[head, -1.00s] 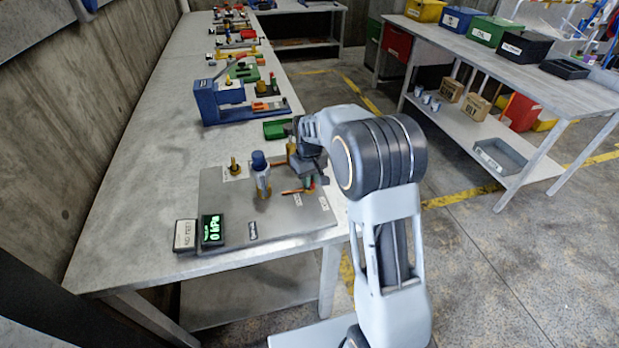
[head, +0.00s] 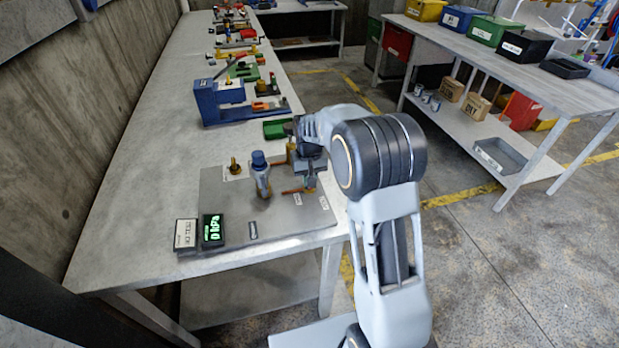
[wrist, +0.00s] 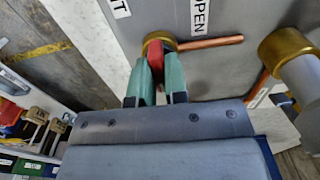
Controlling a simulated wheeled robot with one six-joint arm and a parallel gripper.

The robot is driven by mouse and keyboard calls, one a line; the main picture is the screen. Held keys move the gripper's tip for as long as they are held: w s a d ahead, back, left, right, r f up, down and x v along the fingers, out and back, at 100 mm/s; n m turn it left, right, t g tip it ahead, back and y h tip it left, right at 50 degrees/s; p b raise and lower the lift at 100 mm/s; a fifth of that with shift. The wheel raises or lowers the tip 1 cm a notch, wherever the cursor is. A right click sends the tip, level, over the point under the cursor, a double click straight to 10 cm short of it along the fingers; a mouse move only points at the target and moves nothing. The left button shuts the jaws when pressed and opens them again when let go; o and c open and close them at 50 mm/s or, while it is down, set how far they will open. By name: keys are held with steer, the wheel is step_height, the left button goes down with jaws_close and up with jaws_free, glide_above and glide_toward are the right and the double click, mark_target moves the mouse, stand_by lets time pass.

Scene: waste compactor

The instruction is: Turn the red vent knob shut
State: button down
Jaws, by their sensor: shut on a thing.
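The red vent knob (wrist: 155,54) sits on a brass fitting in the wrist view, between an OPEN label (wrist: 199,14) and another label cut off at the top edge. My gripper (wrist: 155,80) is shut on the knob, with one green finger on each side of it. A copper pipe (wrist: 212,42) runs right from the fitting. In the head view my gripper (head: 308,184) is down at the right side of the grey panel (head: 225,215), and it hides the knob there.
A blue machine (head: 222,100) stands behind on the bench.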

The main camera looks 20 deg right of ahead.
steer(key=c, duration=1.1)
jaws_free()
steer(key=shift+c, duration=0.2)
step_height(320, 180, up, 14)
steer(key=s+f+t, duration=0.1)
steer(key=s+f, duration=0.1)
steer(key=s, duration=0.9)
steer(key=s+f+t, duration=0.2)
steer(key=s, duration=1)
steer(key=shift+t, duration=0.3)
